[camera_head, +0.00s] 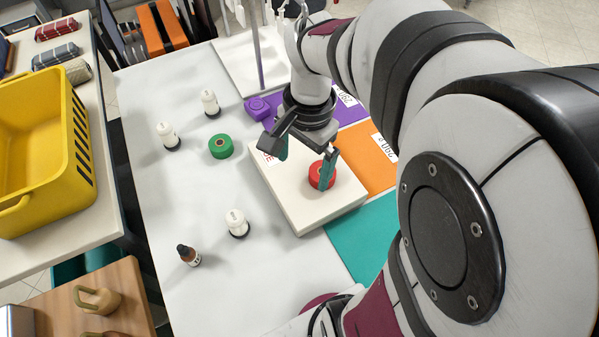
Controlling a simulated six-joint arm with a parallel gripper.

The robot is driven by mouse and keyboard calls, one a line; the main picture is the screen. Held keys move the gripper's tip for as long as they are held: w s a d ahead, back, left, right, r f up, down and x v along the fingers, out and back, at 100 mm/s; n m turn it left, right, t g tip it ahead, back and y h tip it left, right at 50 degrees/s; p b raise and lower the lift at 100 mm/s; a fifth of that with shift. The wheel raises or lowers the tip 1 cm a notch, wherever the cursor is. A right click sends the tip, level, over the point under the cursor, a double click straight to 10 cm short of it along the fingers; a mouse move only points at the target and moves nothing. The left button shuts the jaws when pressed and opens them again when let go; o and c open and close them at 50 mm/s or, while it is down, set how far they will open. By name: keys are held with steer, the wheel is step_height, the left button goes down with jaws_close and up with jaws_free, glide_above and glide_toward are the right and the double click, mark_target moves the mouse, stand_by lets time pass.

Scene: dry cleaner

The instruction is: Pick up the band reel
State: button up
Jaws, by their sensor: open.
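A red band reel (316,181), round with a hole in its middle, lies on a raised cream block (293,200). A green reel (221,147) lies on the white table left of the block. A purple reel-like piece (257,108) sits on a purple mat behind the block. My gripper (304,165) is open above the block, its teal-tipped fingers spread. The right finger overlaps the red reel in the picture and hides part of it; I cannot tell whether they touch. The left finger is over the block's back left part, apart from the reel.
Several white bottles (237,222) and a brown dropper bottle (189,256) stand on the white table. Orange (375,168) and teal (350,236) mats lie right of the block. A yellow basket (38,150) is on the left counter. Table space left of the block is mostly free.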

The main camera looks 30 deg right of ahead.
steer(key=s+a+n+y, duration=0.1)
steer(key=s+a+n, duration=0.7)
steer(key=s, duration=0.5)
steer(key=shift+a+r, duration=0.35)
steer(key=shift+a, duration=0.45)
steer(key=w+r+n, duration=0.2)
steer(key=w+n, duration=0.2)
steer(key=w, duration=0.4)
steer(key=w+r+n, duration=0.3)
steer(key=w, duration=0.4)
steer(key=n+h, duration=0.2)
steer(key=n, duration=1.4)
glide_above(221, 142)
step_height(221, 142, down, 11)
step_height(221, 142, down, 16)
steer(key=shift+r, duration=0.25)
steer(key=c, duration=1.3)
